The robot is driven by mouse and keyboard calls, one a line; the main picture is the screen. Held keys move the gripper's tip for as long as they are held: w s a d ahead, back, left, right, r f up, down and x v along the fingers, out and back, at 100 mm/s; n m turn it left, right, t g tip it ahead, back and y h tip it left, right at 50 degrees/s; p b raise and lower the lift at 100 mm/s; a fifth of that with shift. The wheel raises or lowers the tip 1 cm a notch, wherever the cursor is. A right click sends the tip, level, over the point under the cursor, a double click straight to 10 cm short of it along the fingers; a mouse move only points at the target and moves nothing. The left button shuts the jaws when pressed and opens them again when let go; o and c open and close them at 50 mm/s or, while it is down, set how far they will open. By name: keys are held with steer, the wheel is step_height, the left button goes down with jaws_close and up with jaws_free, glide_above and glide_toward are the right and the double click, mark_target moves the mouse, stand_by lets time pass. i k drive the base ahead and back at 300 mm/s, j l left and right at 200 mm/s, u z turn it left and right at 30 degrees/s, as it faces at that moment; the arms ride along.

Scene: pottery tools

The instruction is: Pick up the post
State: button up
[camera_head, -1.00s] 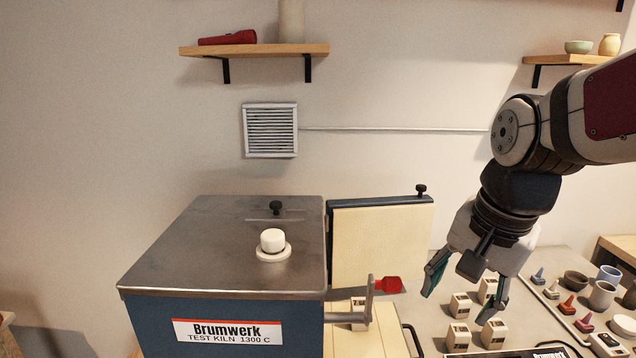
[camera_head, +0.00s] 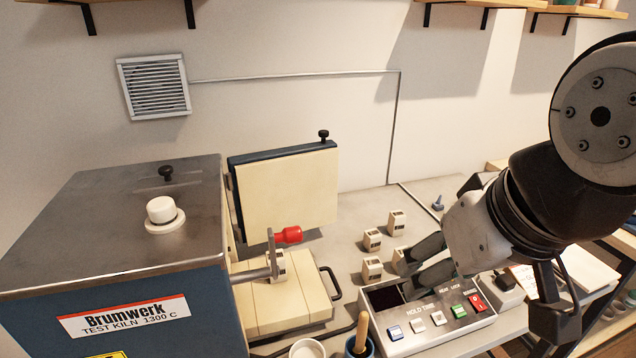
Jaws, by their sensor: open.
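Several small cream blocks with dark labels, which look like kiln posts, stand on the grey bench: one at the back (camera_head: 396,222), one left of it (camera_head: 371,240), one in front (camera_head: 372,268) and one partly hidden by my gripper finger (camera_head: 400,259). I cannot tell which is the task's post. My gripper (camera_head: 436,224) is open and empty, its dark fingers spread just right of the bench blocks. Its height above the bench is unclear.
The kiln (camera_head: 120,240) fills the left, with an upright cream panel (camera_head: 287,195) behind its slab. A red-tipped part (camera_head: 288,235) sits by the bar. A control box (camera_head: 425,315) with coloured buttons stands in front of the blocks.

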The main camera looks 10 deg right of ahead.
mark_target(372, 268)
steer(key=k+j+z, duration=0.1)
steer(key=z, duration=0.15)
steer(key=l+u, duration=0.5)
steer(key=l, duration=0.4)
steer(key=k, duration=0.7)
steer(key=i, duration=0.95)
